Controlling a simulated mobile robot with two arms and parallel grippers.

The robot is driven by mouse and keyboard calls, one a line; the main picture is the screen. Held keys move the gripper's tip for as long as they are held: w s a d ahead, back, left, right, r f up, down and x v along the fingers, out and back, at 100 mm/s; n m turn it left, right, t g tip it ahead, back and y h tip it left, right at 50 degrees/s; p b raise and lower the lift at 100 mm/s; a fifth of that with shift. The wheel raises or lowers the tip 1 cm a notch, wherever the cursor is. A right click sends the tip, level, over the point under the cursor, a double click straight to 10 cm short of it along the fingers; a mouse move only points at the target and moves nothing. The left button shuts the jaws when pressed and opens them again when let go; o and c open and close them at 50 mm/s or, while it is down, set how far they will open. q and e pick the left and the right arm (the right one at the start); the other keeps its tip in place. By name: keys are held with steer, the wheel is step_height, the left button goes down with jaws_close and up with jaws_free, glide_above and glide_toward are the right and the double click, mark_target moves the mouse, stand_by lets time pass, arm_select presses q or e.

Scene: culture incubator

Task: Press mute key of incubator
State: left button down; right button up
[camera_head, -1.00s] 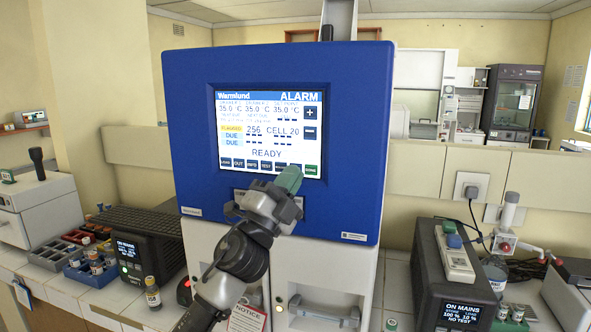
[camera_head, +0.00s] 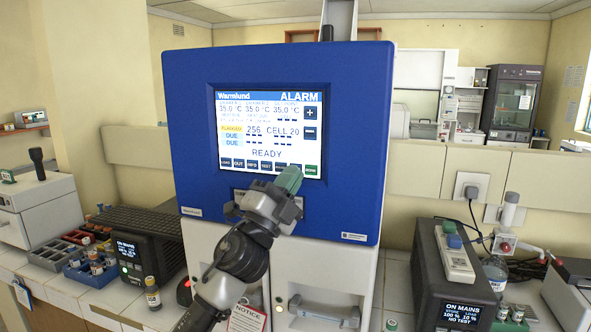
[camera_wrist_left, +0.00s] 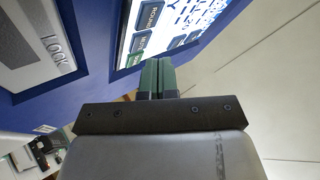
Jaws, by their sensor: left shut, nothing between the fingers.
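The incubator (camera_head: 345,190) is a tall unit with a blue front panel. Its lit touchscreen (camera_head: 268,110) shows "ALARM", "READY" and a bottom row of keys. My left gripper (camera_head: 289,180) has green fingertips, shut and empty, at the screen's lower edge. In the left wrist view the shut fingertips (camera_wrist_left: 157,77) point at the lower edge of the screen (camera_wrist_left: 170,30). Whether they touch it I cannot tell. My right gripper is not in view.
Below the screen a grey panel marked "LOCK" (camera_wrist_left: 35,45) shows in the left wrist view. A black power unit (camera_head: 450,280) stands on the right bench. A vial (camera_head: 152,294) and a dark box (camera_head: 143,250) stand on the left bench.

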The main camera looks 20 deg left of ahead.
arm_select(q)
steer(key=shift+w, duration=0.1)
stand_by(0.4)
steer(key=shift+w, duration=0.35)
steer(key=shift+w+b, duration=0.3)
steer(key=shift+b, duration=0.05)
stand_by(0.5)
steer(key=shift+s, duration=0.1)
steer(key=shift+s+p, duration=0.35)
steer(key=shift+s, duration=0.35)
steer(key=s+p, duration=0.2)
steer(key=s, duration=0.3)
steer(key=shift+a, duration=0.1)
